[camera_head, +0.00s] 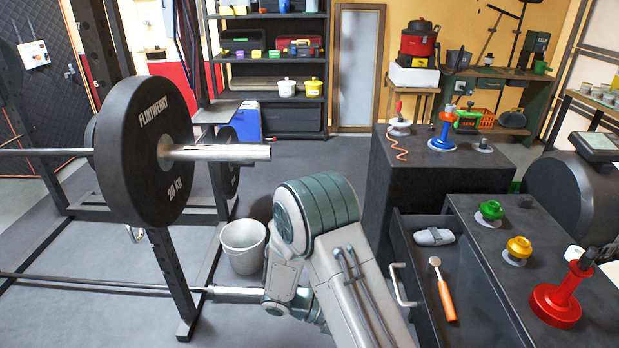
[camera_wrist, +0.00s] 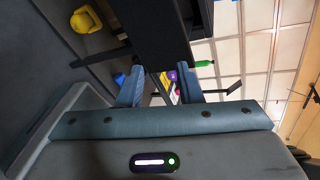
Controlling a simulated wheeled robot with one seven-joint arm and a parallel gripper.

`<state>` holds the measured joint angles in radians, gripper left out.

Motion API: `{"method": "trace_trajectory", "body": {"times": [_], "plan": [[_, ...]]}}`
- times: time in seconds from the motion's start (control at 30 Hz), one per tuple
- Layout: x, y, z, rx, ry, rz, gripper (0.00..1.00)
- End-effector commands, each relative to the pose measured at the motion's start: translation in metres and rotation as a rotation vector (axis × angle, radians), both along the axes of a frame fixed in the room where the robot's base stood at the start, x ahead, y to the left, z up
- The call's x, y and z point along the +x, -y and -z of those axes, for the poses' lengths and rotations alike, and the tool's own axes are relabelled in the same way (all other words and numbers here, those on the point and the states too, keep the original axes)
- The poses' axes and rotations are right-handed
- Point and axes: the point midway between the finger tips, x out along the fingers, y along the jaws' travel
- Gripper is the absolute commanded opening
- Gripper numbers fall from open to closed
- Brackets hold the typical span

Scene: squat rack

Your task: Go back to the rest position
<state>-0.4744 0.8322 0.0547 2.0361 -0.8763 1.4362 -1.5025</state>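My gripper (camera_wrist: 160,80) shows in the wrist view with its two blue-grey fingers apart. It is open, and nothing is held between the fingers. Only far background shows through the gap. In the head view my folded arm fills the lower middle, and the gripper's fingers cannot be made out there.
A squat rack with a loaded barbell, its black plate (camera_head: 147,150) nearest, stands at the left. A white bucket (camera_head: 243,247) is beside my arm. A red-based stand (camera_head: 556,303) is on the bench.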

Motion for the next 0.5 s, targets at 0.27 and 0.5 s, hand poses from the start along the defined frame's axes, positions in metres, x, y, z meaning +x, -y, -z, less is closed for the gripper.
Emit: {"method": "trace_trajectory", "body": {"times": [0.27, 0.5], "plan": [[-0.014, 0.016, -0.052, 0.11, 0.312, 0.262, 0.32], [-0.039, 0.027, -0.107, 0.223, 0.707, 0.636, 0.32]]}}
